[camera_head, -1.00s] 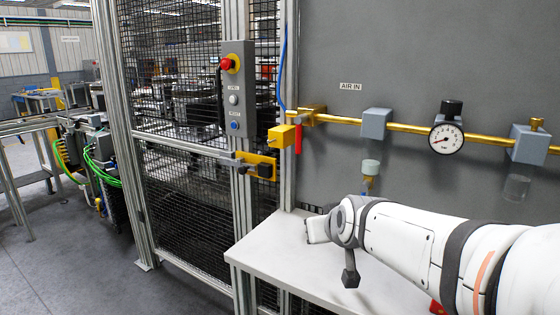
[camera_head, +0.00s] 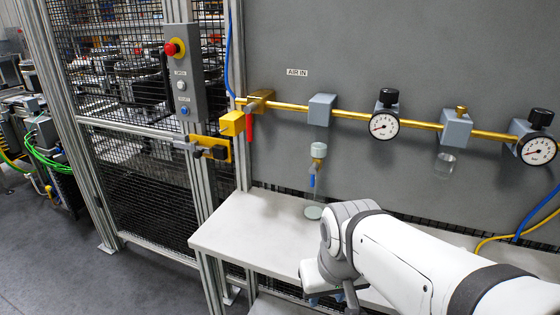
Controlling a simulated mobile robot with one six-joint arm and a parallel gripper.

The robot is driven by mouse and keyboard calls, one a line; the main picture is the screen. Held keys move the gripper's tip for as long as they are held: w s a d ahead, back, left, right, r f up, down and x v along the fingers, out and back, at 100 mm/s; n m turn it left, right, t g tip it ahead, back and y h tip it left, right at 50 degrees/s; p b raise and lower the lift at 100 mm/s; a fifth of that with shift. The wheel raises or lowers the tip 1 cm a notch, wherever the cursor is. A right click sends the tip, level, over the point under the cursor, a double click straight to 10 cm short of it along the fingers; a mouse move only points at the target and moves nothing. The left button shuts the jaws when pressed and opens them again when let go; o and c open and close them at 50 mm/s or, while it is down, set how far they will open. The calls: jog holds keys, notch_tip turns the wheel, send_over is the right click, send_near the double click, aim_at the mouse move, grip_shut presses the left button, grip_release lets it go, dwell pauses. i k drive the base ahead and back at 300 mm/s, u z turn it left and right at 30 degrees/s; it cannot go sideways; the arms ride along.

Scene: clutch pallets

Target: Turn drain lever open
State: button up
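A small blue lever (camera_head: 312,181), which looks like the drain lever, hangs under a brass fitting (camera_head: 318,164) below a pale round bowl (camera_head: 319,150) on the air line. It points about straight down. A round pale green dish (camera_head: 314,212) sits on the bench below it. My white arm reaches in from the lower right, with its wrist in front of the bench, below and right of the lever and apart from it. The end of my gripper (camera_head: 318,299) is mostly hidden behind my wrist, low in the picture; its fingers cannot be made out.
A brass pipe (camera_head: 345,113) runs along the grey panel with gauges (camera_head: 384,125) and grey blocks. A red lever (camera_head: 249,128) hangs at the AIR IN end. The bench (camera_head: 240,228) is mostly clear at left. A mesh fence post with a button box (camera_head: 183,75) stands left. Hoses lie right.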

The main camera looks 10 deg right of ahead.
aim_at(314, 167)
jog(key=z, duration=1.4)
jog(key=k, duration=1.3)
jog(key=u, duration=0.35)
jog(key=i, duration=1)
jog(key=u, duration=0.05)
